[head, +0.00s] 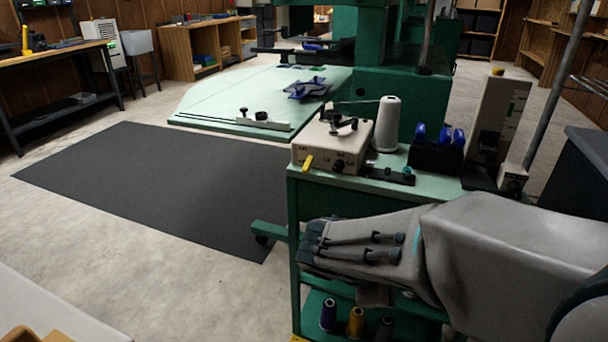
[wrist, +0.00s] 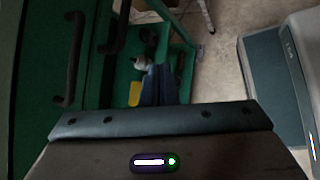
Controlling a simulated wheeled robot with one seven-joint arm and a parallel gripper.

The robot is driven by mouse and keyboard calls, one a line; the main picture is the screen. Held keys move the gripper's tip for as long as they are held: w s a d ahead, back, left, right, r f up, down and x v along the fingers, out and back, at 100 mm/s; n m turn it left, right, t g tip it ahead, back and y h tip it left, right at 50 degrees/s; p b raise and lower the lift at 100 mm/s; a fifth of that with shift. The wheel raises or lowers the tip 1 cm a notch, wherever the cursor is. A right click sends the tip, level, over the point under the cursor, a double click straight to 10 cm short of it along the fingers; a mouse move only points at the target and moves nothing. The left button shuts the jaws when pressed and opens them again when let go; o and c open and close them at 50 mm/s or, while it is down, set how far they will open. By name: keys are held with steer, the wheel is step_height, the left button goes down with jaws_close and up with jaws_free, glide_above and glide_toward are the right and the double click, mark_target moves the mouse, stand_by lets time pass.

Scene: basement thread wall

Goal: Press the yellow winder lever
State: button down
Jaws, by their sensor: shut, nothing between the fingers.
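The yellow winder lever (head: 308,162) sticks out from the lower front left of the beige winder box (head: 333,145), on the green cart top. My gripper (head: 313,243) is in front of the cart in the head view, below the lever and apart from it. Its fingers are hard to make out there. In the wrist view the dark bluish fingers (wrist: 161,84) are together and empty. A small yellow patch (wrist: 134,94) shows just left of them; I cannot tell whether it is the lever or a spool.
A white thread cone (head: 387,123) and a black holder with blue bobbins (head: 437,149) stand right of the winder. Coloured spools (head: 355,322) stand on the cart's lower shelf. Black handles (wrist: 68,60) show in the wrist view. A dark mat (head: 160,185) lies on open floor to the left.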

steer(key=w+a+r+n+t+h, duration=0.1)
steer(key=w+a+r+n+t, duration=0.3)
steer(key=w+a+n+t, duration=0.4)
steer(key=n+t+y+b, duration=0.1)
steer(key=n+t+y, duration=0.2)
steer(key=n+t, duration=0.45)
glide_toward(308, 164)
step_height(308, 164, down, 2)
steer(key=s+a+n+g, duration=0.1)
steer(key=s+n, duration=0.1)
steer(key=shift+s, duration=0.15)
steer(key=b+x, duration=0.1)
steer(key=x, duration=0.4)
steer(key=b+x, duration=0.2)
steer(key=x, duration=0.3)
steer(key=shift+a+f, duration=0.1)
steer(key=shift+f, duration=0.15)
steer(key=shift+r+g+y+p, duration=0.15)
steer(key=shift+g+y+p, duration=0.1)
steer(key=shift+y+p, duration=0.1)
